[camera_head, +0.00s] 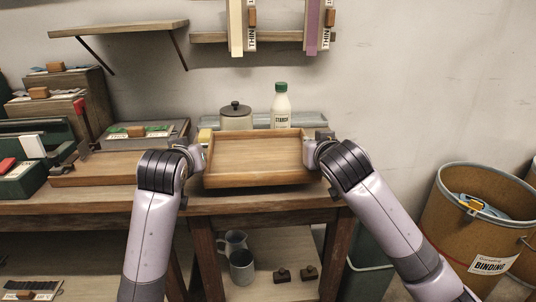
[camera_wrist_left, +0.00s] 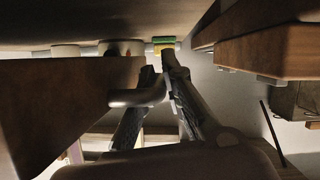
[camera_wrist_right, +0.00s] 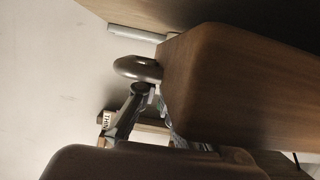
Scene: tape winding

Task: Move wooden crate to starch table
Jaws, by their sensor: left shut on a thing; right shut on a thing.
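The wooden crate (camera_head: 257,176) is a shallow, empty-looking tray between my two grippers, over the front part of the wooden table (camera_head: 270,201) that bears a starch bottle (camera_head: 281,108). I cannot tell whether its underside touches the tabletop. My left gripper (camera_head: 199,157) is shut at the crate's left side; in the left wrist view its fingers close on a grey handle (camera_wrist_left: 140,96) beside the crate wall (camera_wrist_left: 65,105). My right gripper (camera_head: 311,151) is shut at the right side, on a similar handle (camera_wrist_right: 136,68) on the crate wall (camera_wrist_right: 240,85). The fingertips are partly hidden.
Behind the crate stand a lidded pot (camera_head: 236,117), a grey tray (camera_head: 304,121) and a yellow block (camera_head: 205,135). Mugs (camera_head: 241,267) stand on the lower shelf. A binding barrel (camera_head: 470,215) stands right; wall shelves hang above.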

